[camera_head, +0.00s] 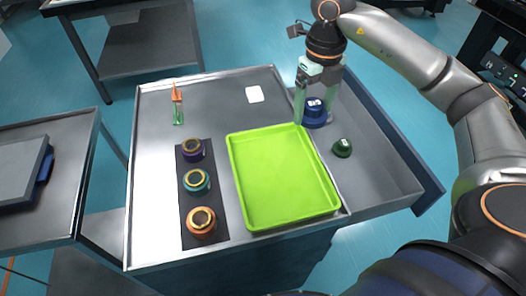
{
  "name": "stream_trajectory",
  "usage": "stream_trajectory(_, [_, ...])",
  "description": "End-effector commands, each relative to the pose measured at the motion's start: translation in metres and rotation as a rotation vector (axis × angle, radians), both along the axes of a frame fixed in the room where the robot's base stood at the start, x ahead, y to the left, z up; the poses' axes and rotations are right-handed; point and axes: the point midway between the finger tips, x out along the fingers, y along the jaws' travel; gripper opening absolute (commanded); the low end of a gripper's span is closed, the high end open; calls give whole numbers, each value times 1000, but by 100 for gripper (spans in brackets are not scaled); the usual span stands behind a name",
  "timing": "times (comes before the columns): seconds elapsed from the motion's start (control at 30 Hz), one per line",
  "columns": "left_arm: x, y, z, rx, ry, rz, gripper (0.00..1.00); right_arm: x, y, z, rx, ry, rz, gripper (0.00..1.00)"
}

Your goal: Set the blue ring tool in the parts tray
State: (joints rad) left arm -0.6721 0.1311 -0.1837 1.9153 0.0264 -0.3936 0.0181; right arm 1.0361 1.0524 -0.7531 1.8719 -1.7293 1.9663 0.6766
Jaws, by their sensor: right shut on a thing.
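The blue ring tool (314,113) is at the far end of the open drawer on the right side of the cart. My right gripper (314,108) reaches down over it with its fingers on either side and is shut on it. Whether the ring touches the drawer floor, I cannot tell. The bright green parts tray (243,203) lies empty on the cart top, to the left of and nearer than the gripper. My left gripper is not in view.
A dark green ring (342,148) sits in the open drawer (375,183). Purple (192,149), teal (196,181) and orange (201,222) rings stand on a black mat (212,237) left of the tray. An orange-tipped green item (177,105) and a white square (254,94) are at the back.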

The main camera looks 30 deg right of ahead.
Motion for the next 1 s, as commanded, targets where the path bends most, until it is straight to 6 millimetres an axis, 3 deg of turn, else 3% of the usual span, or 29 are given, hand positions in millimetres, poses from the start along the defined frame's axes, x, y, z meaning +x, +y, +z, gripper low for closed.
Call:
stream_trajectory(0.33, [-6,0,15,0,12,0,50,43,75,-35,5,3,7,21])
stream_trajectory(0.4, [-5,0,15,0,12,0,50,48,82,-52,3,5,4,21])
stream_trajectory(0.63, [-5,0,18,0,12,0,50,62,102,-81,2,1,2,21])
stream_trajectory(0.87, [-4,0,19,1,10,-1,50,67,111,-95,1,3,3,21])
stream_trajectory(1.0, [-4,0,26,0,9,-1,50,66,110,-116,1,4,2,21])
